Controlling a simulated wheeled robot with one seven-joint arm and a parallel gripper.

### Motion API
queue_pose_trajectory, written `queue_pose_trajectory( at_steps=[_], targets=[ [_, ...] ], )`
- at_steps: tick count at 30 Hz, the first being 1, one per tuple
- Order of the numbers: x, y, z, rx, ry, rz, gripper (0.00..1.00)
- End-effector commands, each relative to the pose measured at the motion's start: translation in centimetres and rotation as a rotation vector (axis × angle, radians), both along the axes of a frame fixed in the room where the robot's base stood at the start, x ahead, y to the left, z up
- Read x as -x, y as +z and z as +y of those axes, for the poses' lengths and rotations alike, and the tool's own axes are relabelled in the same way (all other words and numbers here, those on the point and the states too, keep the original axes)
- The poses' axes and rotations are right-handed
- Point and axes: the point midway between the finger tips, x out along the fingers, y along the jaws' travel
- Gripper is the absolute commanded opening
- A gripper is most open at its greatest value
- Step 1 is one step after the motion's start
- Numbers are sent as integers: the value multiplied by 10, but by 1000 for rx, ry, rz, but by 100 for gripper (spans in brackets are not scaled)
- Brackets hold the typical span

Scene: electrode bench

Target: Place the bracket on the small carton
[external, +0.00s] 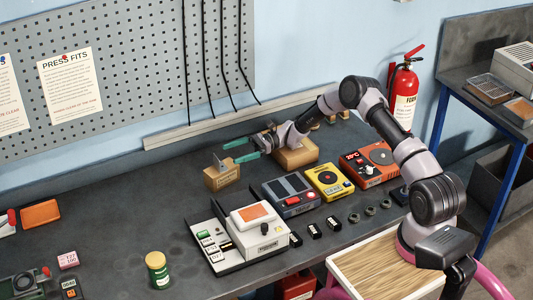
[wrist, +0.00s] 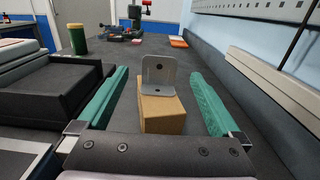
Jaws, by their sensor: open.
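The bracket (wrist: 158,75) is a grey L-shaped metal piece with a hole in its upright plate. It rests on top of the small carton (wrist: 162,115), a brown cardboard box, with its upright plate standing. In the external view the bracket (external: 220,162) sits on the carton (external: 222,179) toward the back of the bench. My gripper (external: 235,151) has green fingers and is open. In the wrist view its fingers (wrist: 160,95) stand wide apart on either side of the bracket and carton, touching neither.
A larger brown box (external: 296,155) stands beneath my wrist. A dark blue device (external: 290,194), a yellow device (external: 330,182) and an orange device (external: 370,163) line the bench to the right. A green jar (external: 158,270) stands at the front. Bare bench lies left of the carton.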

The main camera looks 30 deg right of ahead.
Motion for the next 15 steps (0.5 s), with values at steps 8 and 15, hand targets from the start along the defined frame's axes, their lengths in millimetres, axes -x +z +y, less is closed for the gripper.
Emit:
queue_pose_trajectory(
  at_steps=[8,15],
  targets=[
    [0,0,-15,0,0,-1,100],
    [10,34,-14,72,48,-76,100]
  ],
)
